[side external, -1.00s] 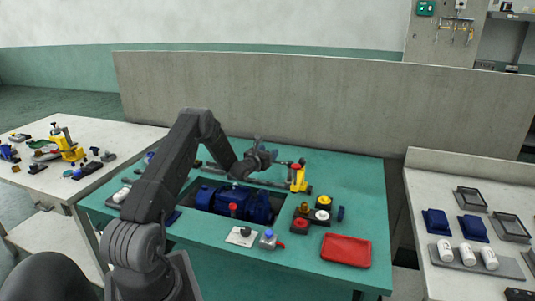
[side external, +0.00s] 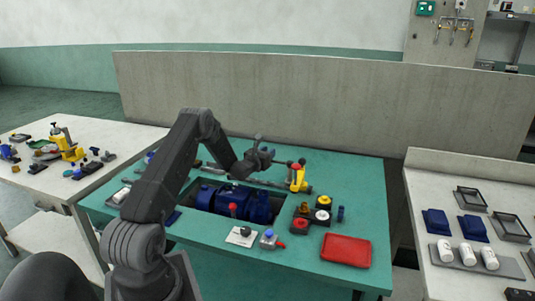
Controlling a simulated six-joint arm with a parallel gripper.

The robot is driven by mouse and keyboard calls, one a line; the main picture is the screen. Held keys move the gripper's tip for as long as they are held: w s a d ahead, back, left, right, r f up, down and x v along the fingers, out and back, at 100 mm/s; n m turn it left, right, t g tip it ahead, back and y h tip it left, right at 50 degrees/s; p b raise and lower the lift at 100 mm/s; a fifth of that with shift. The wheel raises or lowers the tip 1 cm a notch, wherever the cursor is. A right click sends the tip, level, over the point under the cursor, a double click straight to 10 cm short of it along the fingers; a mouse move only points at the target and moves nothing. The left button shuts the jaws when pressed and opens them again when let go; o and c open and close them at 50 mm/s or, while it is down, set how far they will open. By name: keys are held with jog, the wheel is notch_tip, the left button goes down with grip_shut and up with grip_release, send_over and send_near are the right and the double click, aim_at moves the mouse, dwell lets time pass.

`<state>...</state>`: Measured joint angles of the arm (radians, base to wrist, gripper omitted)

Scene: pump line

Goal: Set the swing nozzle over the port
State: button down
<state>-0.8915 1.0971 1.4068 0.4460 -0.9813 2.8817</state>
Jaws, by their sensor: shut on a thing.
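The swing nozzle seems to be the thin arm (side external: 283,163) on the yellow post (side external: 299,179) with a red top, toward the back right of the green bench. My gripper (side external: 270,157) is just left of that post, above the bench. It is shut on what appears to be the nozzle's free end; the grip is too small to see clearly. The port cannot be made out with certainty.
A red tray (side external: 346,250) lies at the bench's front right. A dark block with round buttons (side external: 312,216) stands between tray and post. A small valve (side external: 269,240) and a pale plate with a black knob (side external: 241,237) are in front of the pump. A low grey wall (side external: 330,105) stands behind.

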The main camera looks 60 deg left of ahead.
jog(key=shift+s+d+n+g+y, duration=0.1)
jog(key=shift+d+n+g+y, duration=0.2)
jog(key=shift+n+y, duration=0.1)
jog(key=shift+s+d+n+g+y, duration=0.15)
jog(key=shift+s+n+g+y, duration=0.15)
jog(key=shift+n+y, duration=0.15)
jog(key=c, duration=0.9)
grip_release()
jog(key=shift+o, duration=0.2)
notch_tip(320, 180, up, 7)
jog(key=s+d, duration=0.1)
jog(key=s, duration=0.1)
jog(key=shift+s+d, duration=0.2)
jog(key=shift+d, duration=0.2)
